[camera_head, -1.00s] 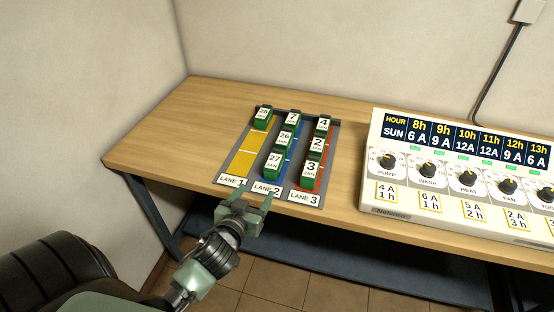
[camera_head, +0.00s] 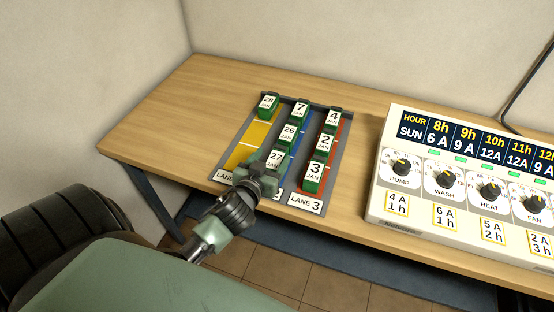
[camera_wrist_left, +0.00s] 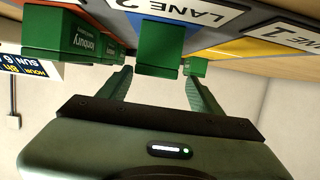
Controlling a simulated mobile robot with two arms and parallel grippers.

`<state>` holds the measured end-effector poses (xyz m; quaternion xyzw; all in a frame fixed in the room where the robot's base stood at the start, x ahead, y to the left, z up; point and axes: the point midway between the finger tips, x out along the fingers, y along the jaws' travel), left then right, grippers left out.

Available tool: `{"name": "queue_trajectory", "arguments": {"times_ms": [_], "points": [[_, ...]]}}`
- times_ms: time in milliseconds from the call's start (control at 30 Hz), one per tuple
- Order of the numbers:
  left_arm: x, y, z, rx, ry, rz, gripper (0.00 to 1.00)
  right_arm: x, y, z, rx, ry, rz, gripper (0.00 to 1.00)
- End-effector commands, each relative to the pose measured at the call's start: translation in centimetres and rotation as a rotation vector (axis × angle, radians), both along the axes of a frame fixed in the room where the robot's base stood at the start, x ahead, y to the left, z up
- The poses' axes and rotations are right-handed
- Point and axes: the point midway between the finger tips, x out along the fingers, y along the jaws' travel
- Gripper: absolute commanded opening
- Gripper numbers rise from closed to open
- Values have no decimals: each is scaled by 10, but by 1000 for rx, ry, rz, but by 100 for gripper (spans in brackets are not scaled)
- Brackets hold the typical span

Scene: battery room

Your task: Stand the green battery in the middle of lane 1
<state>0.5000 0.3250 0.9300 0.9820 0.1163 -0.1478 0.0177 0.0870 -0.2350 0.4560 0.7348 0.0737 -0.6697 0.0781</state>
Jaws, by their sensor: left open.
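My open left gripper (camera_head: 266,160) is at the near end of lane 2, close to the front green battery marked 27 (camera_head: 275,159), and partly covers it. In the left wrist view, a green battery (camera_wrist_left: 160,50) shows between the two spread fingers (camera_wrist_left: 160,82); I cannot tell whether they touch it. Lane 2 also holds green batteries marked 26 (camera_head: 289,136) and 7 (camera_head: 299,109). Yellow lane 1 (camera_head: 256,134) has one green battery marked 28 (camera_head: 267,106) at its far end; its middle is bare. My right gripper is not in view.
Red lane 3 (camera_head: 327,159), beside lane 2, holds batteries marked 4, 2 and 3 (camera_head: 314,177). A white control panel with knobs (camera_head: 420,190) stands to the right. The wooden table (camera_head: 170,120) is clear left of the lanes. A wall rises behind.

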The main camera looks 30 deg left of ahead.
Motion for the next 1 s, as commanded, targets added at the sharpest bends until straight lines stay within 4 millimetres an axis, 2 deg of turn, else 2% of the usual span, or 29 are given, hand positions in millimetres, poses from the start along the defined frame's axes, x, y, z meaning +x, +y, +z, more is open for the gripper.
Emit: {"name": "queue_trajectory", "arguments": {"times_ms": [333, 667, 900, 1000], "points": [[44, 3, -18, 2, 0, -1, 65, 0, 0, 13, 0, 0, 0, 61], [50, 4, -22, 0, 0, 0, 65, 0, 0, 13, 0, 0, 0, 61], [50, 4, -22, 0, 0, 0, 0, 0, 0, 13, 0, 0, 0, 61], [50, 4, -22, 0, 0, 0, 0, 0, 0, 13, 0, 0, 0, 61]]}}
